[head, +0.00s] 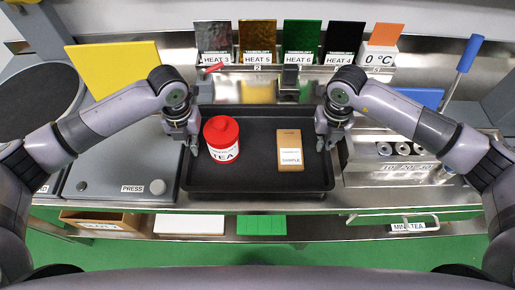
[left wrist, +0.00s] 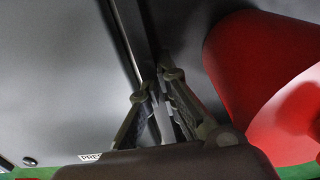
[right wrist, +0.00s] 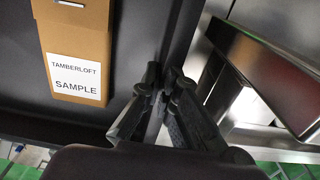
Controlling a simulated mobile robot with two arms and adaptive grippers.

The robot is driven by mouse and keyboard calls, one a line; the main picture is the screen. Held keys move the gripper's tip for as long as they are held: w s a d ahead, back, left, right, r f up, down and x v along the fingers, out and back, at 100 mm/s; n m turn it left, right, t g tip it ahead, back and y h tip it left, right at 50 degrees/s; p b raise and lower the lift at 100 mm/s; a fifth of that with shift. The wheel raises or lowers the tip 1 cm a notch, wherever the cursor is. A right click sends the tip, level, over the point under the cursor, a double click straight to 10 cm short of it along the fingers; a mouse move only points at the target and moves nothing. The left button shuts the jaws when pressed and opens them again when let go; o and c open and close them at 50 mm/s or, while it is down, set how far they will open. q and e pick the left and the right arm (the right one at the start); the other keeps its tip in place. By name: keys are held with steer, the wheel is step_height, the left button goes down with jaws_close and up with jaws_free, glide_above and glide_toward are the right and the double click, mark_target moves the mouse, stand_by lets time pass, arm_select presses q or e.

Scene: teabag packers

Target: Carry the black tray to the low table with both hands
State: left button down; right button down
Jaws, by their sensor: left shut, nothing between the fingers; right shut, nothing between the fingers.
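The black tray (head: 258,178) lies flat on the metal counter. A red and white TEA tin (head: 223,140) stands in its left half and a brown SAMPLE box (head: 290,150) lies in its right half. My left gripper (head: 188,150) is shut and empty at the tray's left rim, with the tin close by in the left wrist view (left wrist: 262,75). My right gripper (head: 325,147) is shut and empty at the right rim, beside the box in the right wrist view (right wrist: 75,45). I cannot tell whether the fingertips touch the rim. No low table is recognisable.
A grey PRESS unit (head: 115,180) stands left of the tray. A metal unit with round holes (head: 400,160) stands to the right. Several HEAT panels (head: 257,42) line the back. An open-fronted shelf with a white block (head: 190,224) and green block (head: 262,225) is below.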

arm_select(q)
steer(key=shift+r, duration=0.1)
arm_select(e)
steer(key=shift+r, duration=0.1)
stand_by(0.7)
